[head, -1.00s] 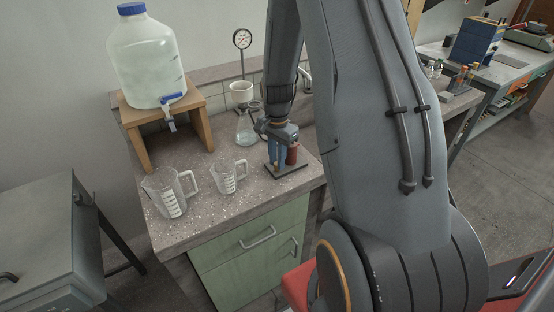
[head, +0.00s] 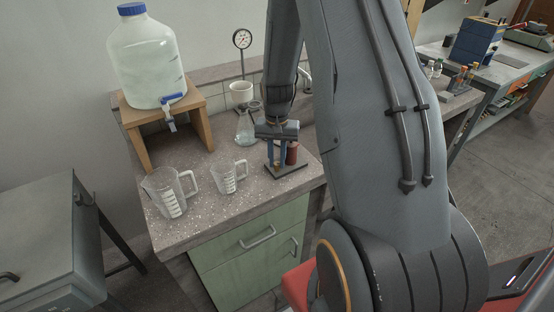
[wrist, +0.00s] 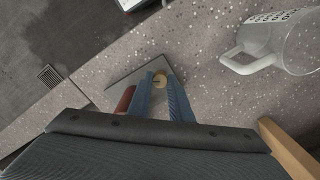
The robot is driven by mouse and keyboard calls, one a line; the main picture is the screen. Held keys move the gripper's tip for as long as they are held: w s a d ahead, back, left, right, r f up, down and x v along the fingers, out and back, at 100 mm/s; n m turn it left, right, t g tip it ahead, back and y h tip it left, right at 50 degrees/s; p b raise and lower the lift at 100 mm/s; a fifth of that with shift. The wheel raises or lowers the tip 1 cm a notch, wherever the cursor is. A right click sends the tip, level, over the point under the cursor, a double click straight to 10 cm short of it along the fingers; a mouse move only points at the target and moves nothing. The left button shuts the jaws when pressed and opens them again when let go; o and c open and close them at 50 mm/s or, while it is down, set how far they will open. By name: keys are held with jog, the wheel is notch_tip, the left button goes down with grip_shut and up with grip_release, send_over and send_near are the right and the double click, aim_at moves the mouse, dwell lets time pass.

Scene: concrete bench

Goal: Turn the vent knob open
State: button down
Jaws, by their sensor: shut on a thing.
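The vent knob (wrist: 159,78) is a small round tan knob, seen in the wrist view between my two blue fingertips. It belongs to a fixture with a flat grey base plate (head: 294,170) and a red-brown cylinder (head: 292,153) on the bench. The plate (wrist: 128,88) and cylinder (wrist: 125,100) also show in the wrist view. My gripper (head: 277,163) points down over the plate, left of the cylinder, shut on the knob. In the head view the fingers hide the knob. I cannot tell how far it is turned.
Two clear measuring jugs, a larger one (head: 168,194) and a smaller one (head: 228,178), stand left of the fixture. A flask (head: 244,130) stands behind it. A big water bottle (head: 148,62) sits on a wooden stand (head: 139,141) at the back left.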

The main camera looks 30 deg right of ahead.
aim_at(277, 163)
dwell(0.4)
jog(key=c, duration=1.6)
grip_release()
jog(key=shift+r+b, duration=1)
jog(key=shift+r, duration=2.9)
